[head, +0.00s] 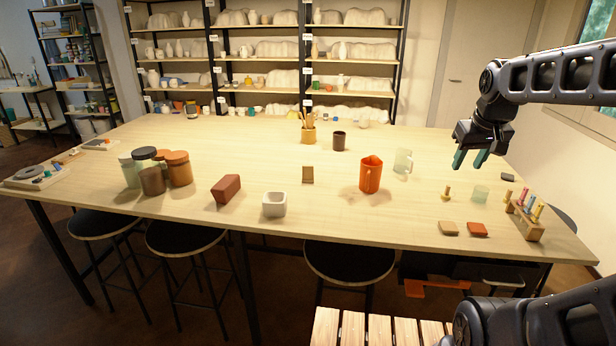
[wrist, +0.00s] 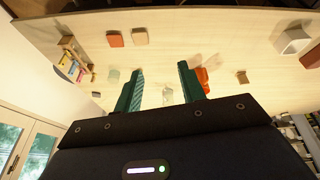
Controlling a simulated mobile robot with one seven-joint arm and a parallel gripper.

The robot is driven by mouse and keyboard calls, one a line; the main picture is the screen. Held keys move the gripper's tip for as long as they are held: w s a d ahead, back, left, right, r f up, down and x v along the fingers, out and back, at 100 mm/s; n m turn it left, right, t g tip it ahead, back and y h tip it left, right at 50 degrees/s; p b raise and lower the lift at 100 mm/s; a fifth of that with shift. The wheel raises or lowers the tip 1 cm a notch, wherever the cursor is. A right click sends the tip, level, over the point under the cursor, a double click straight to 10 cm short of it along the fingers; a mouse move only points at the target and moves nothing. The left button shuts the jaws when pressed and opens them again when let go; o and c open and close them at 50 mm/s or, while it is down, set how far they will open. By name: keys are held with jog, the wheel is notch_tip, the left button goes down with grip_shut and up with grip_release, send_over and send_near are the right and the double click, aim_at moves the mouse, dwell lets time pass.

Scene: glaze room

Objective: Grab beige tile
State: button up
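The beige tile (head: 448,228) lies flat near the table's front edge at the right, just left of an orange-red tile (head: 477,230). In the wrist view the beige tile (wrist: 140,36) is at the top, beside the red tile (wrist: 115,39). My gripper (head: 470,160) is above the right part of the table, farther back than the tile and apart from it. Its green fingers (wrist: 160,90) are spread with nothing between them.
A small wooden peg (head: 446,194), a pale green glass (head: 481,192) and a wooden rack of coloured tools (head: 526,222) stand near the tiles. An orange mug (head: 370,175) and a frosted cup (head: 403,161) stand to the left. The table (head: 330,222) is clear left of the beige tile.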

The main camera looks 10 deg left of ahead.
jog(key=w+a+r+n+g, duration=0.1)
jog(key=w+a+r+n, duration=0.1)
jog(key=w+a, duration=0.35)
jog(key=w+a+r+n, duration=0.2)
jog(key=w+n, duration=0.1)
jog(key=w, duration=0.6)
jog(key=n+g, duration=0.3)
jog(key=n, duration=1)
send_over(308, 179)
jog(key=f, duration=1.4)
jog(key=w+f, duration=0.1)
jog(key=f, duration=0.6)
jog(key=shift+d+f, duration=0.25)
jog(key=shift+f, duration=0.05)
jog(key=shift+a+f, duration=0.25)
jog(key=shift+f, duration=0.15)
notch_tip(308, 179, down, 10)
jog(key=shift+s+a+f, duration=0.1)
jog(key=shift+f, duration=0.15)
grip_shut()
